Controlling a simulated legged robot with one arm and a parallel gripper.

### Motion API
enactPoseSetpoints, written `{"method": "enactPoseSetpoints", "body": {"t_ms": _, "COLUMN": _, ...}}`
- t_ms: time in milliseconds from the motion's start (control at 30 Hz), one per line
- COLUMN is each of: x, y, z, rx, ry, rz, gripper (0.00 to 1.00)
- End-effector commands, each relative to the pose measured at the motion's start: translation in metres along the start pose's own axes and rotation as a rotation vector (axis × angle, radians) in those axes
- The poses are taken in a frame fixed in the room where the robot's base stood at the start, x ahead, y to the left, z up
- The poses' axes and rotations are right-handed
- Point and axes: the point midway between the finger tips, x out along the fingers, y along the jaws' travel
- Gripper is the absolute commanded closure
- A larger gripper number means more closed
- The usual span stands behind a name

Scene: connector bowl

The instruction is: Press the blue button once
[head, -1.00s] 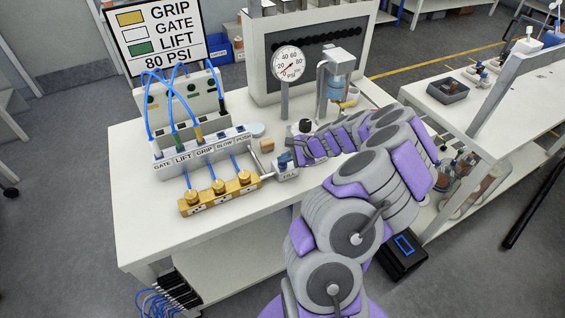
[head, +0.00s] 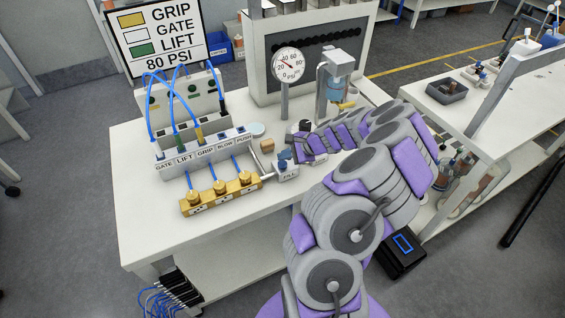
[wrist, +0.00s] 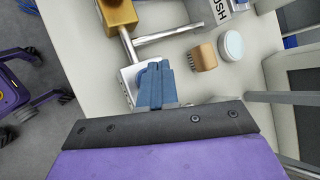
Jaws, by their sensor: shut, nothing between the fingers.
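The small white box labelled FILL (head: 288,172) stands on the bench beside the brass manifold. Blue shows on top of it in the head view, where my fingertips and the blue button are hard to tell apart. In the wrist view, my gripper (wrist: 157,88) has blue fingers shut together, with nothing between them. They are over or just beside the white box (wrist: 128,76). A blue edge, likely the button (wrist: 143,72), shows beside the fingertips, mostly hidden by them. I cannot tell whether they touch. My gripper also shows in the head view (head: 285,155).
The brass manifold (head: 222,193) and the labelled valve block (head: 205,148) with blue hoses are to the left. A pressure gauge (head: 288,65) stands behind. A wooden brush (wrist: 203,57) and a round pale lid (wrist: 231,46) lie close by. The front of the bench is clear.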

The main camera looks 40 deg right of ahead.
Motion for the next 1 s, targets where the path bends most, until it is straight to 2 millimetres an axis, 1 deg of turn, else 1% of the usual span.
{"method": "enactPoseSetpoints", "body": {"t_ms": 600, "x": -0.035, "y": -0.025, "z": 0.025, "rx": 0.000, "ry": 0.001, "rz": 0.000, "gripper": 1.00}}
{"method": "enactPoseSetpoints", "body": {"t_ms": 1000, "x": -0.035, "y": -0.025, "z": 0.025, "rx": 0.000, "ry": 0.000, "rz": 0.000, "gripper": 1.00}}
